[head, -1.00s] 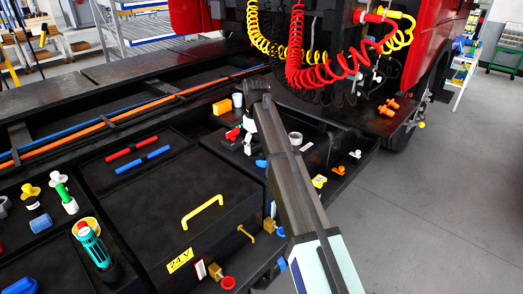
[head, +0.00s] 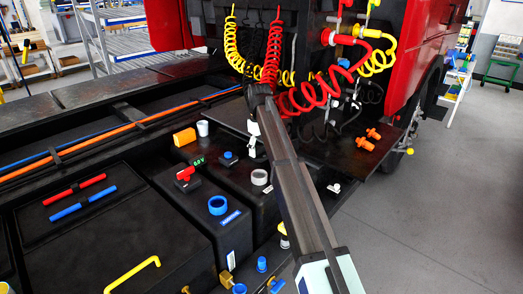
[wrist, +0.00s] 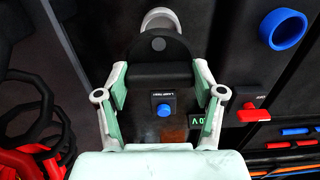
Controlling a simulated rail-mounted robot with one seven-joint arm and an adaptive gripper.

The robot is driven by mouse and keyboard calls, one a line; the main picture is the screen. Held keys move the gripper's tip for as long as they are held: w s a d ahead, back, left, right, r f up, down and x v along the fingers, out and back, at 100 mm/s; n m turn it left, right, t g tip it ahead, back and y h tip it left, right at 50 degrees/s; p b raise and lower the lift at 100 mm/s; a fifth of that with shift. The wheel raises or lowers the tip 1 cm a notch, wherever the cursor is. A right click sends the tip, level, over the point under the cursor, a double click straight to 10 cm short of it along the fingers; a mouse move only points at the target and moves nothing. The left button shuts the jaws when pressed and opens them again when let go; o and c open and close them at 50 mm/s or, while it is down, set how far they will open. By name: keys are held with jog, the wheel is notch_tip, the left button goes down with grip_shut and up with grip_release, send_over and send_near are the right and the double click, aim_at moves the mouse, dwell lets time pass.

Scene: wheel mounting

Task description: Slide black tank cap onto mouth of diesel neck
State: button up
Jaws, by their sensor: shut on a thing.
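The black tank cap (wrist: 160,56) is a dark disc with a grey dot and a block-like grip. In the wrist view my gripper (wrist: 160,76) is shut on this grip, one pale green finger on each side. The cap overlaps the near part of a pale round ring, which looks like the diesel neck (wrist: 160,14); its far rim shows beyond the cap. I cannot tell whether they touch. The cap is not clear there, and my arm hides most of my gripper.
A blue ring-shaped neck (head: 218,205) stands near the diesel neck; it also shows in the wrist view (wrist: 283,28). A blue button (wrist: 163,109), a red switch (wrist: 254,114) and a green display (head: 198,161) are nearby. Red coiled hoses (head: 310,95) hang behind my arm.

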jog(key=shift+s+a+r, duration=0.1)
dwell(0.4)
jog(key=shift+f+b, duration=0.6)
jog(key=shift+f, duration=2.4)
jog(key=shift+f, duration=0.45)
jog(key=shift+f, duration=0.35)
jog(key=shift+f+b, duration=0.4)
jog(key=shift+f, duration=0.15)
jog(key=o, duration=1.4)
jog(key=shift+c, duration=0.2)
jog(key=shift+r, duration=0.1)
